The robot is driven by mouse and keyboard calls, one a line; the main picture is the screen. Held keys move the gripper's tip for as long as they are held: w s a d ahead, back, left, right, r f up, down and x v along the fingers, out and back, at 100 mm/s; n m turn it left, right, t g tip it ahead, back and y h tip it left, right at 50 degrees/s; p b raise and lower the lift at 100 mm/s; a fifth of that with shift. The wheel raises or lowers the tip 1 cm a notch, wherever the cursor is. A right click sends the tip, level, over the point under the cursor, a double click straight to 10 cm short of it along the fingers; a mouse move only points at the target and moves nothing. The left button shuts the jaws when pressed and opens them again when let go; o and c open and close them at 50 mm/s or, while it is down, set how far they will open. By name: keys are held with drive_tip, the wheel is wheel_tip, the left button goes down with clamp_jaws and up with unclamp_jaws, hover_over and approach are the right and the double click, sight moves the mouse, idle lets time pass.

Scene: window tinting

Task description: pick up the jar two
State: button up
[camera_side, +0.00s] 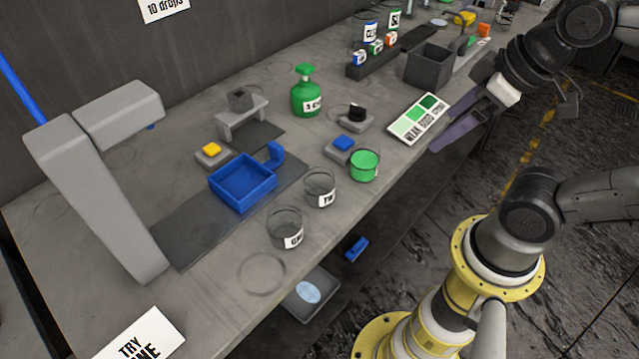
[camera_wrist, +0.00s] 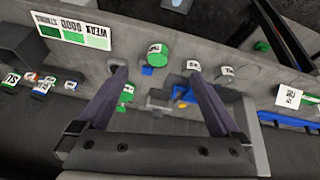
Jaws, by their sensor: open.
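Jar two (camera_side: 320,188) is a clear glass jar with a white "TW…" label, upright on the grey bench between jar one and a green-filled jar. It looks empty. It also shows in the wrist view (camera_wrist: 193,66), small and near the right fingertip. My gripper (camera_side: 452,132) has long purple fingers and is open and empty. It hangs at the bench's front edge near the colour card, well to the right of jar two in the side view. In the wrist view the gripper (camera_wrist: 158,76) has its fingers spread wide.
Jar one (camera_side: 285,229) and the green-filled jar (camera_side: 365,166) flank jar two. A blue tray (camera_side: 243,186), green bottle (camera_side: 306,98), blue button (camera_side: 344,142) and colour card (camera_side: 418,119) stand nearby. A dark open box (camera_side: 430,66) is further back. A shelf lies below the bench.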

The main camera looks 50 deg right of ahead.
drive_tip(key=w+a+r+n, duration=0.1)
drive_tip(key=w+r+n, duration=0.3)
drive_tip(key=n, duration=0.3)
drive_tip(key=n+g, duration=0.5)
drive_tip(key=n, duration=0.6)
hover_over(319, 170)
wheel_tip(319, 170, down, 6)
drive_tip(key=f, duration=0.8)
drive_tip(key=shift+s+a, duration=0.2)
drive_tip(key=shift+s, duration=0.15)
drive_tip(key=shift+w+d+f, duration=0.1)
drive_tip(key=shift+w+f, duration=0.05)
drive_tip(key=shift+f, duration=1.4)
drive_tip(key=shift+w+d+f, duration=0.1)
drive_tip(key=shift+w+f, duration=0.05)
drive_tip(key=shift+f, duration=1.35)
drive_tip(key=c, duration=1.4)
